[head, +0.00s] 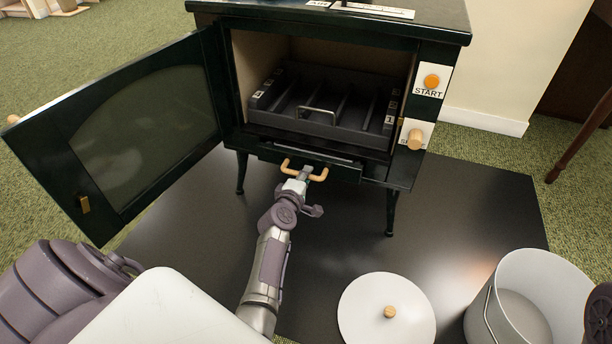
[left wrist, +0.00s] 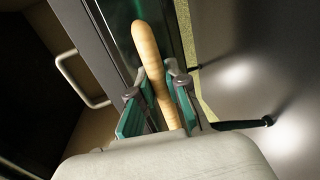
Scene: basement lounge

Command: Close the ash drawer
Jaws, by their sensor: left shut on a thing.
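The ash drawer (head: 315,166) is the low dark front under the stove's firebox. In the left wrist view the wooden handle (left wrist: 145,45) runs between the two fingers of my left gripper (left wrist: 158,88). My right gripper is not in view.
The stove's glass door (head: 140,135) stands wide open to the left. A dark grate tray with a metal handle (head: 318,110) sits inside the firebox. A white lid (head: 372,318) and a white bucket (head: 480,318) stand on the black floor plate (head: 450,210) at front right.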

